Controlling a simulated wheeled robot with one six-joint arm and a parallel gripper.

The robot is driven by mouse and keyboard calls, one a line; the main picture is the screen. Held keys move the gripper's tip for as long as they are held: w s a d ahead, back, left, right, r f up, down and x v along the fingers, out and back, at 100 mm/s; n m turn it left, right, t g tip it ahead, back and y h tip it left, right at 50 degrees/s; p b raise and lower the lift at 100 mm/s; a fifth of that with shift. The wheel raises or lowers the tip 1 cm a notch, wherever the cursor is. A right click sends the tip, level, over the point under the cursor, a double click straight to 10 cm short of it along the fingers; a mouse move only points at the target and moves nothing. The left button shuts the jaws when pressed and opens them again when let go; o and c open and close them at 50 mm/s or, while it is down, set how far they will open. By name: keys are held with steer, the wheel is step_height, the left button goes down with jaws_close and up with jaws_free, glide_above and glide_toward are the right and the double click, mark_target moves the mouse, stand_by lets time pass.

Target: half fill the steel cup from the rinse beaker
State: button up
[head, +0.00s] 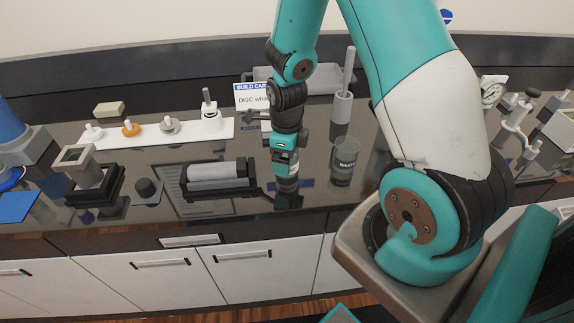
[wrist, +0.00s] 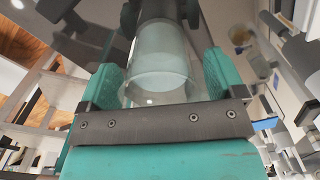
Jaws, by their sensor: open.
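My gripper (head: 287,168) is low over the counter, pointing down, with its jaws open. In the wrist view a clear beaker (wrist: 162,60) with pale contents stands between the two teal fingers, which are apart on either side of it; I take it for the rinse beaker. I cannot pick out the steel cup with certainty; a small dark cylinder (head: 147,187) stands on a grey pad to the left.
A black cradle with a grey roll (head: 217,175) lies close on the left. A grey holder with a tall rod (head: 343,105) stands behind. A white strip (head: 158,134) bears several small pieces. The counter's front edge is near.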

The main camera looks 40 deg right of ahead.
steer(key=shift+c, duration=0.3)
steer(key=c, duration=1.1)
steer(key=shift+o, duration=0.2)
steer(key=shift+r+p, duration=2.15)
steer(key=shift+r, duration=0.45)
